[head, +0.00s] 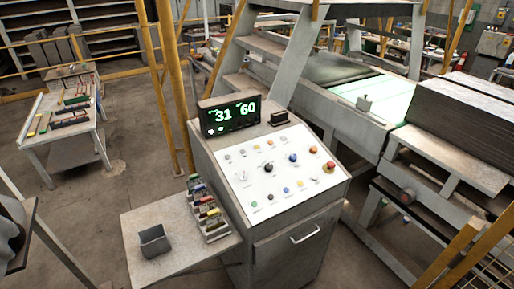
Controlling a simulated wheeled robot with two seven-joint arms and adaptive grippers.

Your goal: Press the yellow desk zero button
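A slanted white control panel (276,172) sits on top of a grey cabinet desk in the middle of the head view. A small yellow button (300,184) is in its lower row, right of a blue button (285,189). The labels are too small to read, so I cannot tell which one is marked zero. Neither gripper can be made out in the view, and nothing covers the panel.
A display (231,115) reading 31 and 60 stands behind the panel. A side shelf (135,222) at left holds a dark bin (154,241) and a rack of coloured items (208,210). Yellow posts (158,90) rise behind. A conveyor machine (345,115) stands right.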

